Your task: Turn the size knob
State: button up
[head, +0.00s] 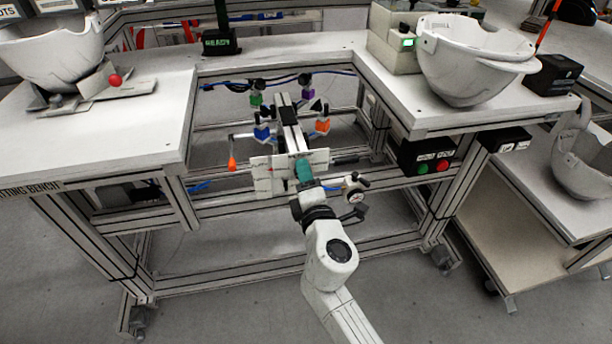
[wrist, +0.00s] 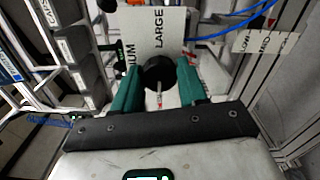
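The size knob (wrist: 159,72) is a round black knob with a thin red and white mark below it in the wrist view. It stands in front of a white plate (wrist: 159,24) lettered "LARGE" and, at the left, partly hidden "MEDIUM". My gripper (wrist: 160,78) has a teal finger on each side of the knob. The knob fills the gap, and both fingers appear to touch it. In the head view my gripper (head: 304,172) reaches the white panel (head: 263,178) under the bench opening; the knob is hidden there.
An orange-tipped lever (head: 232,161) is at the left of the panel. A control box (head: 426,157) with green and red buttons is under the right bench. White helmet shells (head: 468,58) stand on the bench.

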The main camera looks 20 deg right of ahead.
jog(key=o, duration=0.4)
jog(key=shift+s, duration=0.1)
jog(key=s+a, duration=0.1)
jog(key=s, duration=0.9)
jog(key=shift+s+a, duration=0.25)
jog(key=shift+a, duration=0.1)
jog(key=s+d+f+m+g+h+p, duration=0.2)
jog(key=s+d+m+g, duration=0.25)
jog(key=d+m, duration=0.2)
jog(key=s+d+f+m+g+h+p, duration=0.1)
jog(key=s+d+m+g+h+p, duration=0.15)
jog(key=s+d+m, duration=0.35)
jog(key=s+a+f+m+g+y+p, duration=0.1)
jog(key=s+f+m+g+y+p, duration=0.1)
jog(key=s+g, duration=0.3)
jog(key=s+a+f+m+g+y+p, duration=0.1)
jog(key=s+f+m+g+y+p, duration=0.2)
jog(key=s, duration=0.9)
jog(key=shift+s+m+g+y, duration=0.4)
jog(key=shift+m+g+y, duration=0.15)
jog(key=shift+g+y, duration=0.45)
